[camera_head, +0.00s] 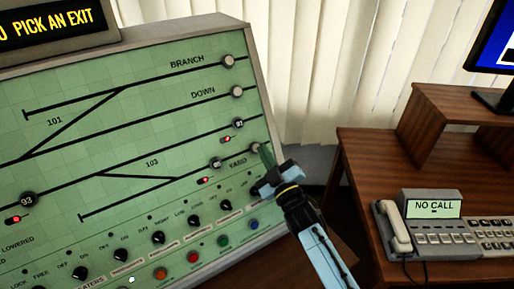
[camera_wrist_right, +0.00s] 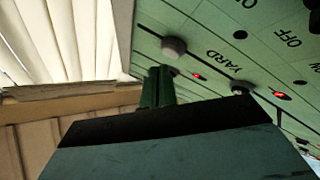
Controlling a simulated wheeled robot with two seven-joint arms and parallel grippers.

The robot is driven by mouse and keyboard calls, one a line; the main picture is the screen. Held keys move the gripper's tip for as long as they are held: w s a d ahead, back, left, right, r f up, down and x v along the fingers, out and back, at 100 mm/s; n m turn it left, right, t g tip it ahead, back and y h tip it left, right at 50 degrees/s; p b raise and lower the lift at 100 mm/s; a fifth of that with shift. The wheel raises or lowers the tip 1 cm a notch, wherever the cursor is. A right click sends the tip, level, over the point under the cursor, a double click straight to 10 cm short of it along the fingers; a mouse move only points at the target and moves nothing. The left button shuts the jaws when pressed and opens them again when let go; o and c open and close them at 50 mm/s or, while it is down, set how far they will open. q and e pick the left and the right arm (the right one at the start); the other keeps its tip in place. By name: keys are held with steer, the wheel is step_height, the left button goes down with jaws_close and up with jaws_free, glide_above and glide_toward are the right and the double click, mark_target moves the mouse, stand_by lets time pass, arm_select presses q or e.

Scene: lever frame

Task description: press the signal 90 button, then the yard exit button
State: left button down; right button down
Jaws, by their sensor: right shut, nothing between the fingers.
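The green panel (camera_head: 110,130) carries a track diagram. The grey yard exit button (camera_head: 255,148) is at that line's right end, partly hidden by my gripper in the head view and clear in the right wrist view (camera_wrist_right: 173,47). My right gripper (camera_head: 266,157) is shut and empty, its green fingertips (camera_wrist_right: 158,85) close beside the yard exit button; contact cannot be told. My left gripper is out of view.
A display (camera_head: 55,22) above the panel reads "PICK AN EXIT" after a cut-off character. Grey BRANCH (camera_head: 229,61) and DOWN (camera_head: 237,91) buttons and the dark 91 button (camera_head: 239,123) sit above. Switch knobs and coloured buttons line the lower panel. A wooden desk (camera_head: 370,165) holds a telephone (camera_head: 395,226).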

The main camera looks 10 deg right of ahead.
steer(key=shift+w+a+f+b, duration=0.15)
steer(key=shift+w+f+b, duration=0.1)
steer(key=shift+w+b, duration=0.15)
steer(key=shift+w+a+f+b, duration=0.15)
steer(key=shift+w+f+b, duration=0.05)
steer(key=shift+w+b, duration=0.2)
stand_by(0.8)
steer(key=shift+s, duration=0.1)
steer(key=shift+s+d+r+p, duration=0.3)
steer(key=shift+s+r+p, duration=0.15)
steer(key=shift+s+p, duration=0.35)
steer(key=s+r+p, duration=0.1)
steer(key=s+p, duration=0.1)
steer(key=s+d+r+p, duration=0.1)
steer(key=s+p, duration=0.1)
steer(key=shift+d+r+p, duration=0.15)
steer(key=shift+d+p, duration=0.05)
steer(key=shift+p, duration=0.1)
